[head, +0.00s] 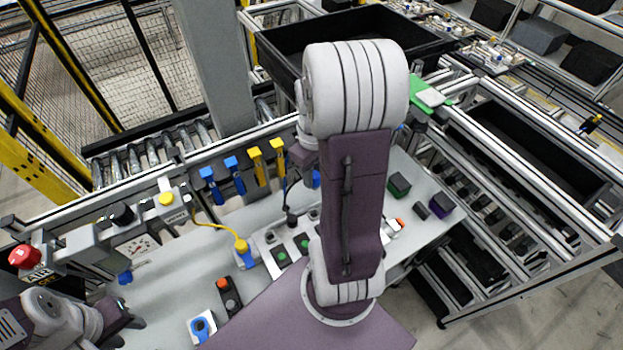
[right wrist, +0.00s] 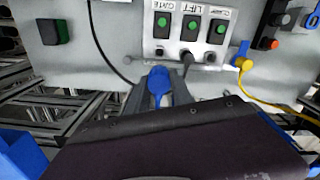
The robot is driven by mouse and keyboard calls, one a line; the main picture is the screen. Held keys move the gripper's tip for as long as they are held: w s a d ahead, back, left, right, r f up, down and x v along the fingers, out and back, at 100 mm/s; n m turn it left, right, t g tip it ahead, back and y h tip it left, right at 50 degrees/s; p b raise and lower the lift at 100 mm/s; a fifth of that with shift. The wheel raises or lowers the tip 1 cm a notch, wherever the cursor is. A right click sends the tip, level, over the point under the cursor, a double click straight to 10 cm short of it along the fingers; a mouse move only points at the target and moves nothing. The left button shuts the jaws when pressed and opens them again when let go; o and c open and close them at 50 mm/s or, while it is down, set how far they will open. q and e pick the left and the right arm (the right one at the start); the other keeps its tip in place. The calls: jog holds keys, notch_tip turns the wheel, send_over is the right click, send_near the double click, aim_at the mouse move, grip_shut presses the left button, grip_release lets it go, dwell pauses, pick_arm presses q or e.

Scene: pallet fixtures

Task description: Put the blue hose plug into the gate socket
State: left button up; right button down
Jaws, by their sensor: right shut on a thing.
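The blue hose plug (right wrist: 158,82) is between the grey fingers of my right gripper (right wrist: 160,92), which is shut on it. The plug is just below the GATE column of the white switch panel (right wrist: 177,18) in the right wrist view. The gate socket is small there, and I cannot tell whether the plug touches it. In the head view a blue piece (head: 316,178) shows beside my right arm, which hides the right fingers. My left gripper (head: 128,327) is low at the left, apart from the panel; its jaw opening is unclear.
A black plug (right wrist: 187,60) with a cable is below LIFT. A yellow plug (right wrist: 243,64) with a yellow hose is right of the panel. A red-button box (head: 229,296) and a blue-ringed block (head: 202,327) stand on the table. Blue and yellow hooks line the back rail.

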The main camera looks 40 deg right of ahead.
jog(key=shift+f+b, duration=4.85)
jog(key=shift+f, duration=1.7)
jog(key=shift+p, duration=0.35)
jog(key=shift+f+b, duration=1.05)
jog(key=shift+f, duration=0.35)
jog(key=c, duration=1)
grip_release()
jog(key=shift+c, duration=0.2)
